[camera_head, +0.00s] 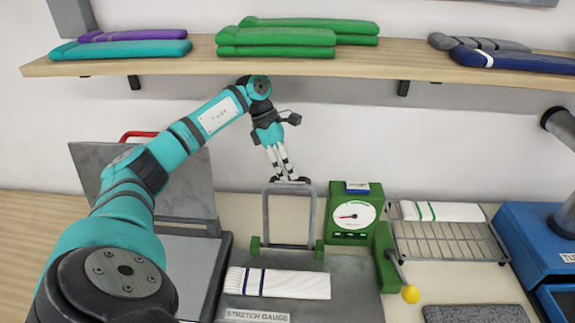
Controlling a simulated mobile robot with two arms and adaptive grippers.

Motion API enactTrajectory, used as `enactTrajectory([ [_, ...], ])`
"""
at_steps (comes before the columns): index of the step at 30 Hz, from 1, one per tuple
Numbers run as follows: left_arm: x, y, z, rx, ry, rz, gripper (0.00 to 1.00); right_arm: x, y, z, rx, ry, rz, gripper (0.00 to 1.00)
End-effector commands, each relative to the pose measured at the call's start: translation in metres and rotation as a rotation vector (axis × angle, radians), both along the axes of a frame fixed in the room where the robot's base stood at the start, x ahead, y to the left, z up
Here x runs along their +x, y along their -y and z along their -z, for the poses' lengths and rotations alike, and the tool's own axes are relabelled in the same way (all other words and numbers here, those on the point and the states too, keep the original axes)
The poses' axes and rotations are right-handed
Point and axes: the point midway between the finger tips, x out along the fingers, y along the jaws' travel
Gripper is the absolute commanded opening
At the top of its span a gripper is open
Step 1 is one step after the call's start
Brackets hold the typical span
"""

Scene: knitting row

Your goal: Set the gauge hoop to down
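The gauge hoop (267,222), a grey U-shaped frame, stands upright between two green hinge blocks on the grey stretch gauge (349,277). A white sock with dark blue stripes (290,284) lies flat on the gauge plate in front of the hoop. My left gripper (289,178) points down at the hoop's top bar, with its fingertips at or touching the bar. Whether the fingers are closed around the bar cannot be made out. The green dial box (335,233) stands to the right of the hoop. My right gripper is not in view.
A wire rack (450,246) holds a white sock with green stripes. A grey press with a raised lid (190,179) stands left, behind my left arm. A shelf (205,62) of folded socks hangs above.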

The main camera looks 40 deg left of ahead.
Motion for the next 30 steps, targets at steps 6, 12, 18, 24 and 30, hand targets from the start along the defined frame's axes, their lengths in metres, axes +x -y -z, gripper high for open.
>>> enactTrajectory([
  [6, 0.0004, 0.0021, 0.0053, 0.000, 0.001, -0.001, 0.23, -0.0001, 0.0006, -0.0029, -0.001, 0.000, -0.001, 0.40],
  [12, 0.0005, 0.0019, 0.0053, 0.001, 0.001, 0.000, 0.16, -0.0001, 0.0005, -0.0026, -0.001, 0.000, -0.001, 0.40],
  [18, 0.0004, 0.0017, 0.0051, 0.001, 0.001, 0.000, 0.00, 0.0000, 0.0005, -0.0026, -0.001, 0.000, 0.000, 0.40],
  [24, 0.0004, 0.0016, 0.0051, 0.001, 0.001, 0.000, 0.00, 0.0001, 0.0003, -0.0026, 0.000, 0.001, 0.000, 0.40],
  [30, 0.0008, 0.0009, 0.0049, 0.003, 0.004, -0.001, 0.00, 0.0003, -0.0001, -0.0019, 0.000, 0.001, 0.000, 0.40],
])
